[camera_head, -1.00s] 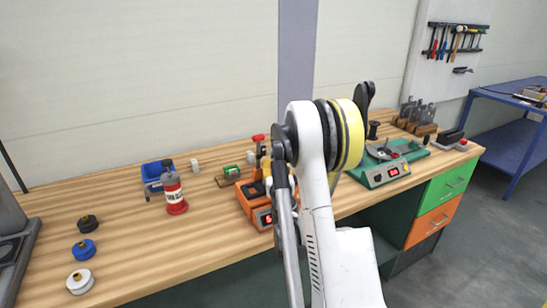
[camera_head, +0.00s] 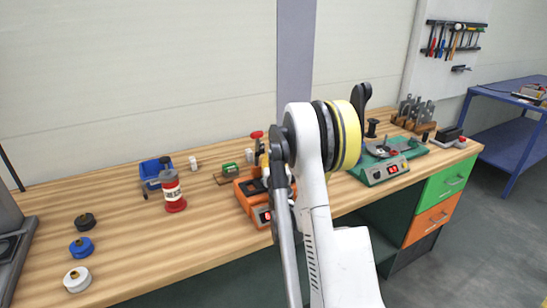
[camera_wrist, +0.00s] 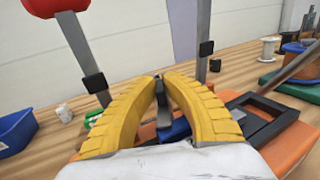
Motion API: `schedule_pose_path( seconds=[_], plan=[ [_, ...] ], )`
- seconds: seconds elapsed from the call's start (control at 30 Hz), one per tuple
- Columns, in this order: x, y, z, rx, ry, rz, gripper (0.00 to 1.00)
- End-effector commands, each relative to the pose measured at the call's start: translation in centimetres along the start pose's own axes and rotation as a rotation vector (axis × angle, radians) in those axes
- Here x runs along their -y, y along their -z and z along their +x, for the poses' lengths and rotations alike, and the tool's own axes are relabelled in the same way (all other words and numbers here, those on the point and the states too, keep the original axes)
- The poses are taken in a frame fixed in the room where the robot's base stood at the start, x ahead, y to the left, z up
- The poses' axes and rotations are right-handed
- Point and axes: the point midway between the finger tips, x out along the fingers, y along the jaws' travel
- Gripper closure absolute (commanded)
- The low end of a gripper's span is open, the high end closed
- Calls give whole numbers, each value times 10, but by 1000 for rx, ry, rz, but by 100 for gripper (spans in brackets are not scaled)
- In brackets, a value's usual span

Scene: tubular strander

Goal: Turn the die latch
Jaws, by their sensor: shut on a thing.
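The orange machine (camera_head: 246,193) stands on the bench, partly hidden behind my arm. In the wrist view its orange body (camera_wrist: 285,146) lies below and right of my gripper, with a black frame (camera_wrist: 262,120) on top. My gripper (camera_wrist: 162,78) has two yellow ribbed fingers, closed in around a small dark grey upright piece (camera_wrist: 162,108), which appears to be the die latch. A blue part (camera_wrist: 178,129) shows just behind and below it. The fingers hide much of the latch, so its angle cannot be told. In the head view the gripper is mostly hidden by my arm.
A grey post with a red knob (camera_wrist: 52,4) rises left of the fingers; another grey post (camera_wrist: 203,55) stands behind right. A green machine (camera_head: 390,163) is right.

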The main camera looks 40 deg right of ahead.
Motion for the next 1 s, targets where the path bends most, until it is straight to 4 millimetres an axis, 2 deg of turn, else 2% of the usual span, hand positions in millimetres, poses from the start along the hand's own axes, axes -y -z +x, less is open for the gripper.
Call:
schedule_pose_path(
  seconds=[0.4, 0.73, 0.8, 0.83, 1.0],
  plan=[
    [-1, 0, 1, 0, 244, 0, 100],
    [0, 0, 0, 0, 261, 0, 100],
    [0, 0, 0, 0, 261, 0, 73],
    [0, 0, 0, 0, 261, 0, 68],
    [0, 0, 0, 0, 260, 0, 68]
  ],
)
